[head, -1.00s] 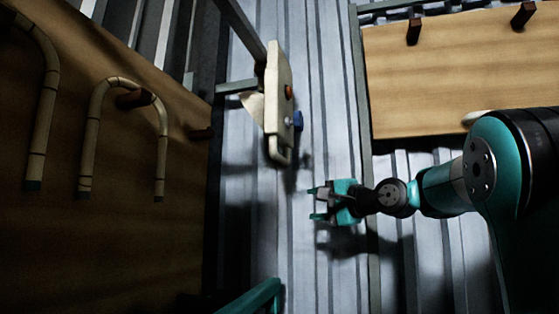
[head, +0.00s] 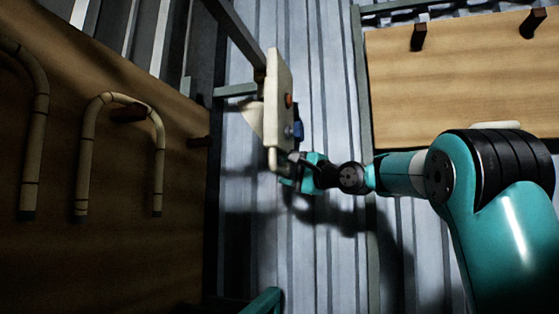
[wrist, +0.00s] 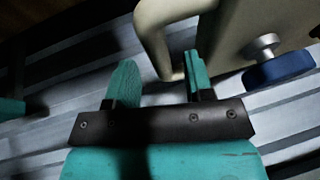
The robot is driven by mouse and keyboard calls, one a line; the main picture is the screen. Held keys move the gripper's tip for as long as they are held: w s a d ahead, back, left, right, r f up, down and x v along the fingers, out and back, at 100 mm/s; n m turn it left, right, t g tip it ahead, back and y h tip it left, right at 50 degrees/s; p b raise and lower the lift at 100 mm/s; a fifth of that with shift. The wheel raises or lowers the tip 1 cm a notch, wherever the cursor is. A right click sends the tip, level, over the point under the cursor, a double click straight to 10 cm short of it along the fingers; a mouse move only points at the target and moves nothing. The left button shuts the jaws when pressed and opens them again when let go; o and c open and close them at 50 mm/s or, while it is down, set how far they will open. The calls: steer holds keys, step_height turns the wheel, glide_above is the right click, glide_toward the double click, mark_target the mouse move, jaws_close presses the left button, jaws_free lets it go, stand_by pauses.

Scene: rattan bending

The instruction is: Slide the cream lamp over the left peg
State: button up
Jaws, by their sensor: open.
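The blue knob and handle also show in the wrist view (wrist: 160,38). My gripper (head: 287,170) is open by the handle's lower end. In the wrist view the handle's bend comes down between the two fingers, nearer the right one; I cannot tell whether it touches. Two dark pegs stick out of the right board: a left one (head: 418,36) and a right one (head: 533,23). Both are bare.
The left board (head: 110,250) carries bent cream canes (head: 82,160), one over a dark peg (head: 128,114), and a bare peg (head: 199,141). A pale piece (head: 495,125) lies at the right board's lower edge. A teal bar (head: 262,302) stands below. The ribbed floor between is open.

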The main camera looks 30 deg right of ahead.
mark_target(283, 171)
steer(key=shift+p+x, duration=0.6)
steer(key=shift+x, duration=1.15)
steer(key=shift+f, duration=0.1)
jaws_close()
